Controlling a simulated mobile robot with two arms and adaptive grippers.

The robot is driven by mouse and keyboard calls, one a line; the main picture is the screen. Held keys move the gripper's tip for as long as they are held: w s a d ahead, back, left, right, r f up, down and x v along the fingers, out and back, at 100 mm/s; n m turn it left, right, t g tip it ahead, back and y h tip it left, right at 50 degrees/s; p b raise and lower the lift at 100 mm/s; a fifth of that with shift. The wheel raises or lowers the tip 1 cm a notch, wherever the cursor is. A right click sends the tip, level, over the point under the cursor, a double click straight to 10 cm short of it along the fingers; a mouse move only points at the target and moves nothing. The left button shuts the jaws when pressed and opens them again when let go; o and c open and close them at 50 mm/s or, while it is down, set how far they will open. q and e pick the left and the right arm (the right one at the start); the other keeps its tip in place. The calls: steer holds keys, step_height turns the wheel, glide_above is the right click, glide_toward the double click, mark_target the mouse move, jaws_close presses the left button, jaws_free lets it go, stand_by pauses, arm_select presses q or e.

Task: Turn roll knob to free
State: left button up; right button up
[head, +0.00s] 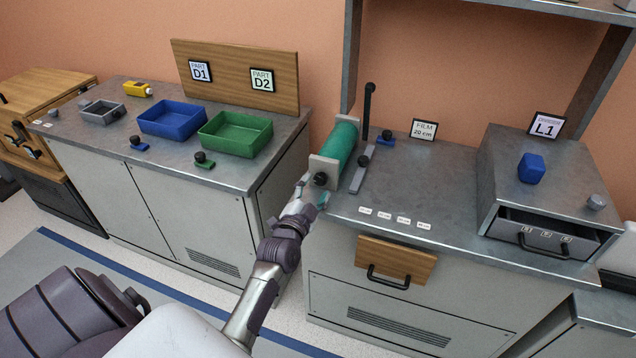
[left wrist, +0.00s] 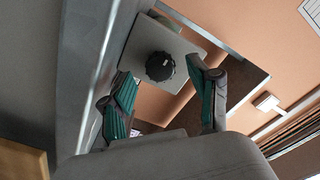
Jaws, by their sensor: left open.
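The roll knob (head: 320,179) is a dark round knob on the front end plate of the green film roll (head: 341,146), at the left edge of the right-hand counter. In the left wrist view the black ribbed knob (left wrist: 160,66) stands out from a grey square plate (left wrist: 140,42). My left gripper (head: 312,191) is right in front of the knob in the head view. In the wrist view the left gripper (left wrist: 160,73) is open, with one green-padded finger on each side of the knob and visible gaps. Whether the fingertips reach past the knob's face is unclear. My right gripper is not in view.
A black upright lever (head: 368,110) and a metal bar (head: 361,170) stand right of the roll. A wooden drawer front (head: 395,260) is below the counter. A grey drawer unit (head: 532,185) stands right. Blue (head: 172,120) and green (head: 236,135) bins sit on the left counter.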

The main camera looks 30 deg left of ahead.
arm_select(q)
steer(key=shift+x, duration=1.35)
steer(key=c, duration=1.2)
